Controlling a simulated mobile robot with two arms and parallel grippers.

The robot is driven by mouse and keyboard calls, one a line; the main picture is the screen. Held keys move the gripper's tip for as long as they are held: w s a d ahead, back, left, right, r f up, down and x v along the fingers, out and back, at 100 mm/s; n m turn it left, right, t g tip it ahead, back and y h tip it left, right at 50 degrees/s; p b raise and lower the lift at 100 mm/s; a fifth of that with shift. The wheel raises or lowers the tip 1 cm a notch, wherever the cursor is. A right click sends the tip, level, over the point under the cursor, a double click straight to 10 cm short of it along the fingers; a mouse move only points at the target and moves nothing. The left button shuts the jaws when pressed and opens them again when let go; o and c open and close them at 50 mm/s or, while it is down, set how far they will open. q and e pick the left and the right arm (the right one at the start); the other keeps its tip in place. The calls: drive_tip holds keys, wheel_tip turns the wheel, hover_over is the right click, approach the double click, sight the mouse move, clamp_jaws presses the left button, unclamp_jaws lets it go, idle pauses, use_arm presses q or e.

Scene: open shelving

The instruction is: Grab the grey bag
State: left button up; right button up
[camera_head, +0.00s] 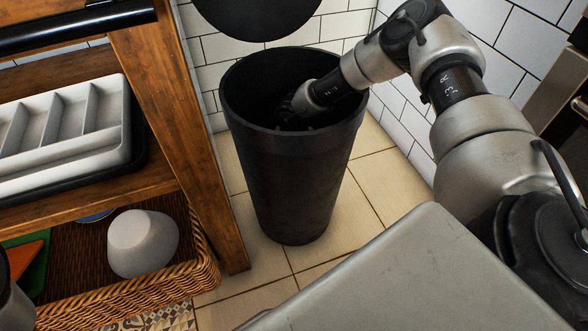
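I see no clear grey bag in this view. A tall black bin (298,185) stands upright on the floor in the middle, with its round black lid (256,12) raised behind it. My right arm comes in from the right and reaches over the rim. The bottom of the bin is hidden. My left gripper is not in view.
A wooden shelf unit (181,120) stands left of the bin. It holds a light grey divided tray (60,127) and, below, a wicker basket (150,292) with a pale grey rounded object (142,244). White tiled walls close in behind. Tiled floor shows around the bin.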

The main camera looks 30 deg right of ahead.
drive_tip(key=shift+f, duration=0.1)
clamp_jaws()
idle(0.3)
